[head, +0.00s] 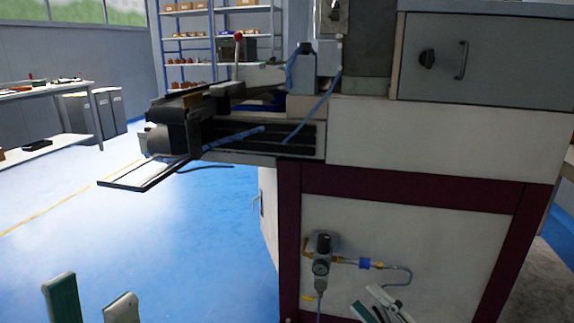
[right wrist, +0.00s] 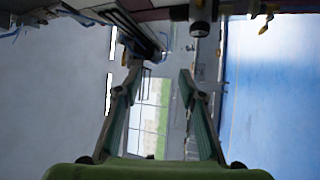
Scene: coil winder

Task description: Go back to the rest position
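My left gripper (head: 92,288) shows at the bottom left of the head view. Its two green and pale fingers point up and stand apart, with only blue floor between them. My right gripper (head: 372,297) shows partly at the bottom of the head view, in front of the machine's lower white panel. In the right wrist view its two green-padded fingers (right wrist: 159,78) are spread with nothing between them. Both arms are mostly out of the head view.
The coil winder (head: 450,140) fills the right side, with a pressure regulator (head: 321,262) and air hose on its front. Its dark slide unit (head: 180,125) juts out left. A workbench (head: 40,92), grey bins (head: 90,115) and shelves (head: 190,45) stand behind. Blue floor (head: 190,240) is clear at left.

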